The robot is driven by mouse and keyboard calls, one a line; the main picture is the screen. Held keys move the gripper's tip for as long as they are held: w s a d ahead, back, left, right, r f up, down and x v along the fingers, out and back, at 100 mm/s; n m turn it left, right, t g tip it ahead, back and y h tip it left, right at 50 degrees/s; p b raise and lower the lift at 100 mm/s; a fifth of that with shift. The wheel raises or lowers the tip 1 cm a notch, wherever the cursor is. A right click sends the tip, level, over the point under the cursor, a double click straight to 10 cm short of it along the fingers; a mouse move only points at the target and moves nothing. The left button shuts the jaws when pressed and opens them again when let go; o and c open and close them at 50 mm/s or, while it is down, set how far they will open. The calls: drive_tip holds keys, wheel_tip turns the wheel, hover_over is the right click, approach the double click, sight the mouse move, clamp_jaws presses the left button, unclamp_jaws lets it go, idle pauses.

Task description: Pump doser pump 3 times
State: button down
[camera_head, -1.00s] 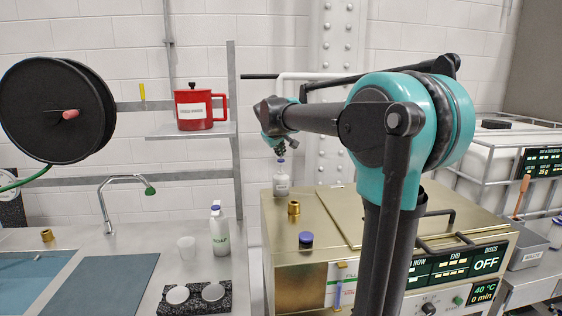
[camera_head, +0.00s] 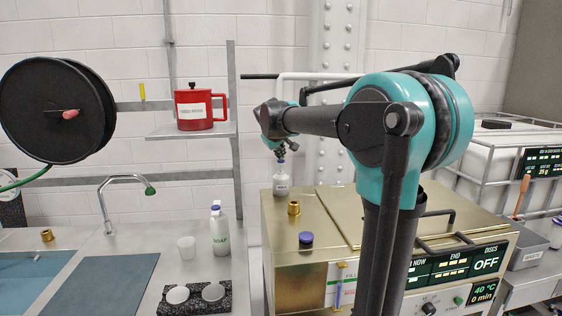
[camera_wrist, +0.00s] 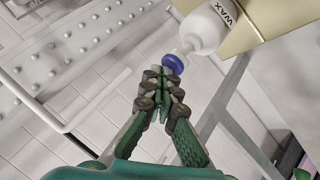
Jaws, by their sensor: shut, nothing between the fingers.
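The doser pump is a white bottle (camera_head: 282,184) with a blue pump head on the back left of the brass machine's top. In the wrist view its body (camera_wrist: 207,28) reads WAX, and its blue head (camera_wrist: 172,64) points toward my fingers. My gripper (camera_head: 280,153) is right above the head, pointing down. In the wrist view my gripper's dark green fingers (camera_wrist: 161,78) are shut and empty, with tips at the blue head. I cannot tell whether they touch it. The bottle stands upright, and its neck shows between head and body.
A brass fitting (camera_head: 294,208) and a blue cap (camera_head: 306,238) sit on the brass machine (camera_head: 285,270) in front of the bottle. A white soap bottle (camera_head: 220,240) and a cup (camera_head: 186,248) stand on the counter. A red jug (camera_head: 195,112) is on the shelf (camera_head: 190,133).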

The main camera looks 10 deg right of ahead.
drive_tip(key=shift+f, duration=0.65)
idle(0.6)
drive_tip(key=shift+r, duration=1.35)
drive_tip(key=shift+r, duration=2.5)
